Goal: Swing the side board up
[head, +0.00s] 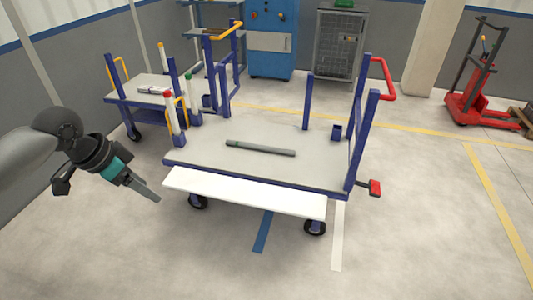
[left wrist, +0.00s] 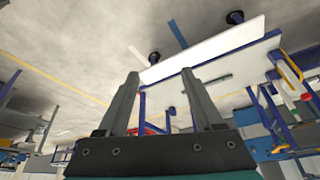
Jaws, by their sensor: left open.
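The side board (head: 245,194) is a long white panel along the near edge of the blue-framed cart (head: 205,149). It lies folded outward, slightly below the grey deck. My left gripper (head: 150,190) is to the left of the board's left end, apart from it, and points right and downward. In the left wrist view, which is upside down, the left gripper (left wrist: 163,85) has its two fingers spread with nothing between them. The side board (left wrist: 205,48) shows there beyond the fingertips. My right gripper is in neither view.
A grey-green pipe (head: 260,148) lies on the cart deck. Red- and green-capped posts (head: 173,120) rise at the deck's left end, and a blue upright frame (head: 361,130) stands at the right. A smaller cart (head: 150,88) is behind left. The floor in front is clear.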

